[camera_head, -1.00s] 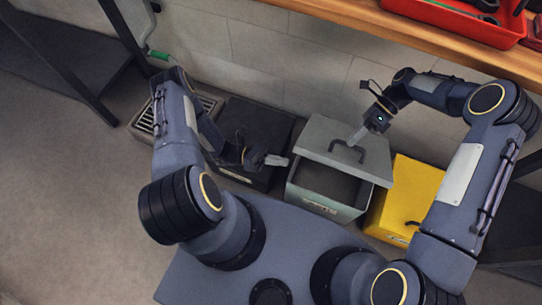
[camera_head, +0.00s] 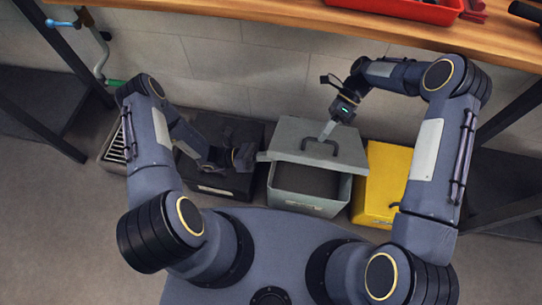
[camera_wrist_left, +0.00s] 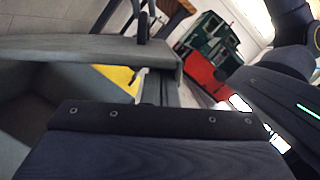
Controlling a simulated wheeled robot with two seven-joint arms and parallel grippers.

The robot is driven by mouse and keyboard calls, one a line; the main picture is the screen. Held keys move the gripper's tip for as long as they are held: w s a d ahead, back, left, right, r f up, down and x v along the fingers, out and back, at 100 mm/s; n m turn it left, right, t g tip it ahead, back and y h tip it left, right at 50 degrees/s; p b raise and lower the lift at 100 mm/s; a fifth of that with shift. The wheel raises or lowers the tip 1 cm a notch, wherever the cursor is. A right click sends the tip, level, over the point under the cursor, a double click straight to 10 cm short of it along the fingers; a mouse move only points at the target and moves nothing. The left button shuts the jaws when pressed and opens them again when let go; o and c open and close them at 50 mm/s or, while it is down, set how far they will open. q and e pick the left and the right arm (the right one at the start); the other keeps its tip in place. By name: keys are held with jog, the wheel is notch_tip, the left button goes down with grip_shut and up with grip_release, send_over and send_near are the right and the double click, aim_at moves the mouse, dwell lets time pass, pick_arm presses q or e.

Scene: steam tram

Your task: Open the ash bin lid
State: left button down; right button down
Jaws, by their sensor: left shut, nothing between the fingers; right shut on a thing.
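The grey ash bin (camera_head: 309,208) stands on the floor against the wall, and its front opening shows a dark inside. Its grey lid (camera_head: 345,150) lies over the back part, with a dark bar handle (camera_head: 320,143) on top. My right gripper (camera_head: 326,132) is shut at this handle. My left gripper (camera_head: 262,156) is shut and empty beside the lid's front left corner; I cannot tell whether it touches. In the left wrist view the lid's edge (camera_wrist_left: 110,48) is close, above the open bin (camera_wrist_left: 22,100).
A yellow box (camera_head: 380,180) stands right of the bin, and a dark box (camera_head: 225,184) stands left of it. A slatted grate (camera_head: 115,147) is further left. A wooden shelf (camera_head: 230,22) with a red tray (camera_head: 425,10) runs above. Floor at the left is clear.

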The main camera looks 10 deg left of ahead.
pick_arm(q)
jog(key=shift+w+r, duration=0.3)
jog(key=shift+r, duration=0.25)
pick_arm(e)
jog(key=shift+d+f, duration=0.1)
jog(key=shift+d, duration=0.1)
pick_arm(q)
jog(key=shift+w+r, duration=0.2)
jog(key=shift+r, duration=0.05)
pick_arm(e)
jog(key=shift+s+f, duration=0.1)
jog(key=shift+f, duration=0.05)
pick_arm(q)
jog(key=shift+f, duration=0.1)
pick_arm(e)
jog(key=c, duration=1.5)
grip_release()
pick_arm(q)
jog(key=shift+s, duration=0.1)
pick_arm(e)
jog(key=shift+o, duration=0.2)
jog(key=shift+a, duration=0.1)
